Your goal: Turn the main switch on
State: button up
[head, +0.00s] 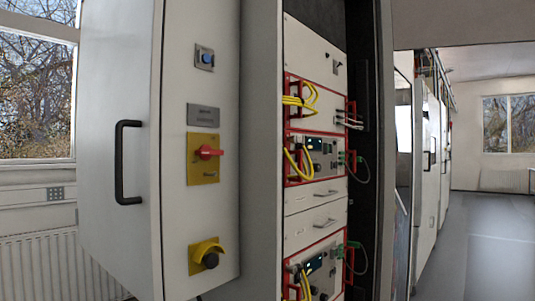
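The main switch (208,152) is a red rotary handle on a yellow plate (204,174), mounted on the side panel of the light grey cabinet (177,80). Its red handle points to the right, roughly horizontal. A grey label plate (204,114) sits just above it; its text is too small to read. My gripper is not in view, and nothing covers the switch.
A blue button (206,58) is above the switch, and a dark knob in a yellow shroud (207,256) is below. A black handle (127,162) sticks out from the cabinet's left face. An open rack (315,210) with yellow cables stands right. Free floor (490,240) shows far right.

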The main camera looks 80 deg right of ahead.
aim_at(205, 152)
jog(key=u, duration=0.05)
jog(key=k, duration=0.85)
jog(key=z, duration=0.6)
